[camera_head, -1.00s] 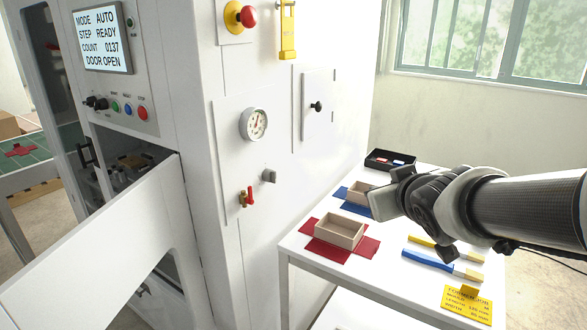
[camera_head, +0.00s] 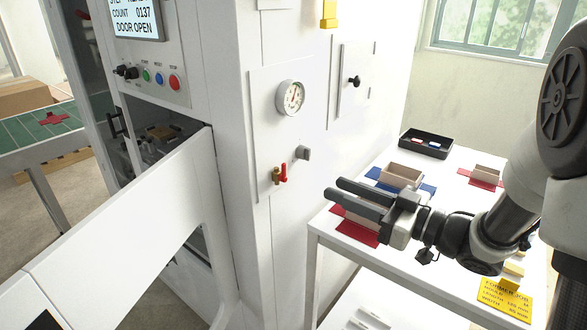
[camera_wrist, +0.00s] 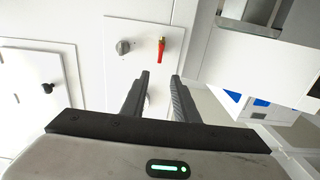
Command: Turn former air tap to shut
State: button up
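The air tap (camera_head: 280,174) is on the white side panel of the former, below the round gauge (camera_head: 290,97). It has a brass body and a red lever that stands upright in the head view. In the wrist view the red lever (camera_wrist: 161,48) shows just beyond the fingertips. My gripper (camera_head: 332,190) is to the right of the tap, apart from it, with its fingers pointing left toward the panel. The two fingers are parted with nothing between them; the gripper also shows in the wrist view (camera_wrist: 160,75).
A grey knob (camera_head: 303,153) sits right of the tap, and a black-knobbed door (camera_head: 353,82) is above right. A white table (camera_head: 455,180) with boxes, coloured sheets and a black tray (camera_head: 426,143) lies behind my arm. The open white guard (camera_head: 120,225) is at left.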

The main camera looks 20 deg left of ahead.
aim_at(285, 167)
jog(key=x, duration=1.3)
jog(key=shift+w+a, duration=0.2)
jog(key=shift+a, duration=0.15)
jog(key=shift+c, duration=0.2)
grip_shut()
